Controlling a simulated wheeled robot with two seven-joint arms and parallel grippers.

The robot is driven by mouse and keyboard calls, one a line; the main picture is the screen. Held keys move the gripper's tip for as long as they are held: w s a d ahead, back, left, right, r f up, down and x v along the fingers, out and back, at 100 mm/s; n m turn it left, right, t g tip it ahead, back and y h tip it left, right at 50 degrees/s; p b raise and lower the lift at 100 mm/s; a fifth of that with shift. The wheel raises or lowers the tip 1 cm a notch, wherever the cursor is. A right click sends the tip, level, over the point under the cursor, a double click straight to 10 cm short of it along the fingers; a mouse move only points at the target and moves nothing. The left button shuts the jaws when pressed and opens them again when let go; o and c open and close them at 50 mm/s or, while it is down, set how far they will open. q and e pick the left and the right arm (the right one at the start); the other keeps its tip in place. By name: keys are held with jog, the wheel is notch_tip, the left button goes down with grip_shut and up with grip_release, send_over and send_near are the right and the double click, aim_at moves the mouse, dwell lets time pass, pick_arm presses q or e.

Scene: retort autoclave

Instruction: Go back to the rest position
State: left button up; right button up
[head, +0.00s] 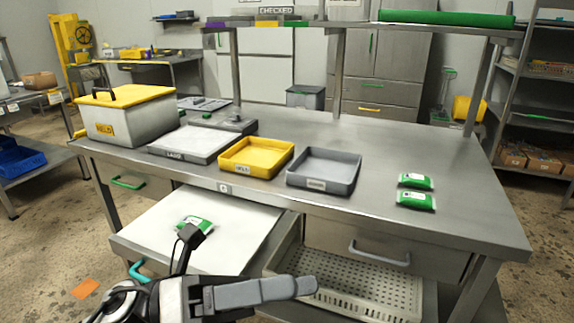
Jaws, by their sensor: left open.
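My left gripper (262,291) is at the bottom of the head view, with its grey finger pointing right. It is open, with nothing seen between its fingers. It is in front of the bench (465,225), near the pulled-out drawer with a white surface (165,237). A green and white packet (200,223) lies on that surface, partly covered by a dark part of my gripper. My right gripper is not in view.
On the bench stand a yellow tray (256,172), a grey tray (323,186), a pale flat unit (190,154), a yellow-lidded box (129,122) and two green packets (415,181) (416,201). A perforated basket (385,292) is below.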

pick_arm(q)
jog(key=w+a+f+n+t+y, duration=0.5)
jog(key=n+t, duration=0.5)
jog(key=n, duration=0.5)
jog(key=w+a+f+n+t+y, duration=0.3)
jog(key=f+n+t+y, duration=0.3)
jog(key=n+t, duration=0.7)
jog(key=s+a+f+n+g+y, duration=0.1)
jog(key=s+f+n+g+y, duration=0.1)
jog(key=f+n, duration=0.3)
jog(key=s+a+f+n+g+y, duration=0.2)
jog(key=s+f+n+g+y, duration=0.1)
jog(key=f, duration=0.4)
jog(key=s+a+f+n+g+y+p, duration=0.1)
jog(key=s+a+f+n+g+y, duration=0.1)
jog(key=s+f+n+g, duration=0.2)
notch_tip(320, 180, down, 3)
jog(key=n+g, duration=0.1)
jog(key=n, duration=0.1)
jog(key=shift+s+n+g+y, duration=0.3)
jog(key=shift+g, duration=0.1)
